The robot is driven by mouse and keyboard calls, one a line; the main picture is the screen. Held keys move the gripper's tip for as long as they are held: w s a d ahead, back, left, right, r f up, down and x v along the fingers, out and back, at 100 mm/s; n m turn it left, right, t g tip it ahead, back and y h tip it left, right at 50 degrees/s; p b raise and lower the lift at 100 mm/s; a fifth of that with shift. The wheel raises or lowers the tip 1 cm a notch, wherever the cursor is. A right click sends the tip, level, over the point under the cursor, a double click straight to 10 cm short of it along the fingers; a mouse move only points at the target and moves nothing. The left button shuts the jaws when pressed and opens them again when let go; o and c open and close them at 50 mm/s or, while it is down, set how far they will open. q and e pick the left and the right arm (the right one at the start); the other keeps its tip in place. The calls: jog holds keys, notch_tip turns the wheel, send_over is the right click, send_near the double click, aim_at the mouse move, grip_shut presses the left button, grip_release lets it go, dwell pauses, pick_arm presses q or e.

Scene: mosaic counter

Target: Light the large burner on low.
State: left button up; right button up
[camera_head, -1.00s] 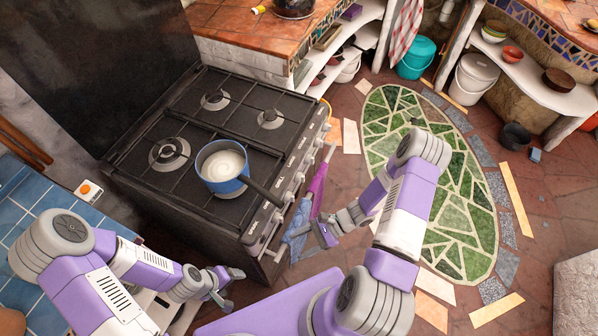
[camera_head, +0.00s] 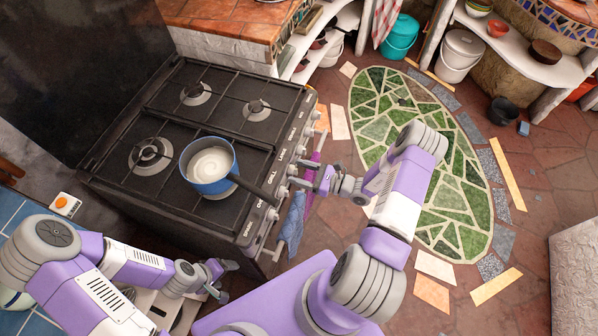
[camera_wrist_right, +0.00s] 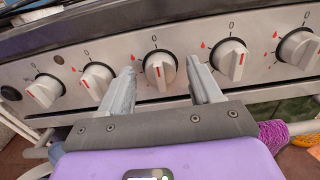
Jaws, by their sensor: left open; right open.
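The black stove (camera_head: 120,195) has a large burner (camera_head: 150,155) at its left, bare and with no flame visible. A blue pot (camera_head: 207,182) with white contents stands on the burner beside it and mostly hides that burner. My right gripper (camera_head: 305,175) is at the stove's front panel, open. In the right wrist view its fingers (camera_wrist_right: 163,85) stand either side of the middle knob (camera_wrist_right: 160,70), with visible gaps. The knob's red mark is on its lower part, away from the "0" above.
Other knobs flank the middle one, at left (camera_wrist_right: 96,80) and right (camera_wrist_right: 231,60). The pot's dark handle (camera_head: 255,190) points toward the front panel. A blue cloth (camera_head: 292,225) and a purple cloth (camera_head: 316,165) hang at the stove's front. A box with an orange button (camera_head: 63,203) is at left.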

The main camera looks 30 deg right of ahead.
jog(key=shift+w+a, duration=0.2)
jog(key=shift+a, duration=0.05)
jog(key=c, duration=1)
